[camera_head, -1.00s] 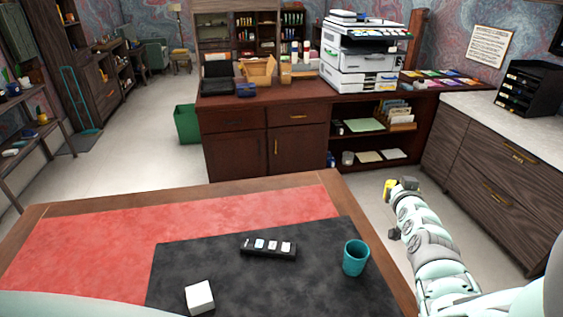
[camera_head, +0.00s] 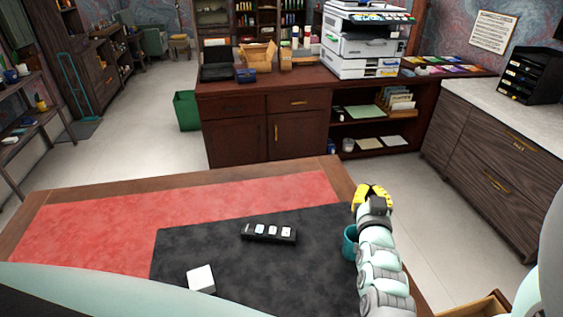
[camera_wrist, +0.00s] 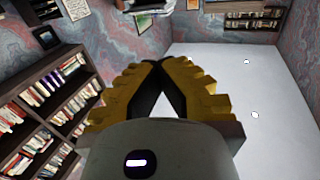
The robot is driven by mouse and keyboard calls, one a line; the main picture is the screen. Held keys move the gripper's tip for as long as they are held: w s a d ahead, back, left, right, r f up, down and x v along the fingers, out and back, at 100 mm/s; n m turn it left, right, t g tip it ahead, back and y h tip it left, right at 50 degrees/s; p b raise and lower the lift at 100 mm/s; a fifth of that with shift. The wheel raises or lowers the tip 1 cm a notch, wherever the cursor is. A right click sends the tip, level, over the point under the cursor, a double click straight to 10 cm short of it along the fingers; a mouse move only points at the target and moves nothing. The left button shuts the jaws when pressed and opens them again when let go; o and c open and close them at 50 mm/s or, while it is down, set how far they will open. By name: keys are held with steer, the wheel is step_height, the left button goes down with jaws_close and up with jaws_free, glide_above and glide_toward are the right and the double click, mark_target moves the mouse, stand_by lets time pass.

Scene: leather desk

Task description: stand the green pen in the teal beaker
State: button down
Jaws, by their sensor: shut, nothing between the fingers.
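The teal beaker (camera_head: 349,243) stands on the black mat at the right of the desk, partly hidden behind my arm. I cannot see inside it. My gripper (camera_head: 372,190) has yellow fingers and is raised near the beaker, showing just above and to its right in the head view. In the wrist view its fingers (camera_wrist: 153,66) meet at the tips, shut with nothing between them. I see no green pen in any view.
A black strip with pale squares (camera_head: 269,233) and a white cube (camera_head: 201,279) lie on the black mat (camera_head: 320,285). The red mat (camera_head: 110,230) is clear. A wooden edge like an open drawer (camera_head: 480,306) shows at the lower right.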

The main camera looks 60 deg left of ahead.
step_height(320, 180, down, 12)
steer(key=b, duration=1)
steer(key=shift+s+d+f, duration=0.2)
steer(key=shift+s+f, duration=0.05)
steer(key=shift+s, duration=0.05)
stand_by(0.3)
steer(key=c, duration=1.7)
jaws_free()
steer(key=o, duration=0.4)
steer(key=shift+d, duration=0.1)
steer(key=v, duration=1.2)
